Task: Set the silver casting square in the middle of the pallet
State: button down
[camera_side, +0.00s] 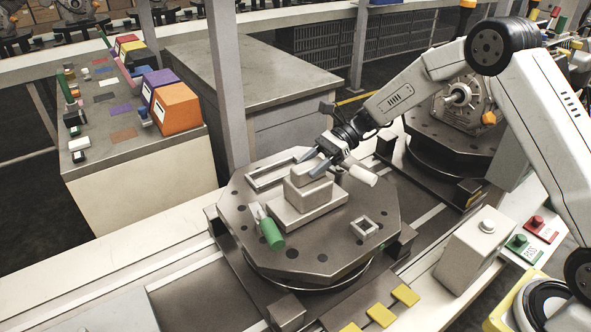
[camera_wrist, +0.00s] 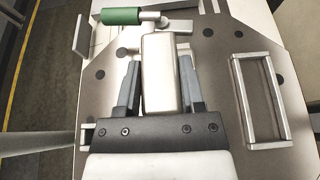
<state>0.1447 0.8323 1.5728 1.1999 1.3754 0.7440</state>
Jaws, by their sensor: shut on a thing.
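The silver casting (camera_side: 300,208), a stepped block on a wide base, is over the middle of the octagonal grey pallet (camera_side: 345,252). It looks roughly level; I cannot tell whether its base touches the pallet. My gripper (camera_side: 314,166) comes down from the upper right and is shut on the casting's upper block. In the wrist view my gripper (camera_wrist: 160,88) has a finger on each side of the casting (camera_wrist: 161,70). The pallet (camera_wrist: 222,105) shows around it. My gripper hides part of the casting's near end there.
A green-handled clamp (camera_side: 271,234) stands at the pallet's left, and a white-handled one (camera_side: 361,173) at the right behind the casting. A second fixture (camera_side: 460,108) stands behind.

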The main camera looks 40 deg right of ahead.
jog(key=shift+f, duration=0.25)
dwell(0.6)
jog(key=shift+c, duration=1.2)
grip_release()
jog(key=shift+o, duration=0.6)
jog(key=shift+f, duration=0.2)
jog(key=shift+v, duration=4)
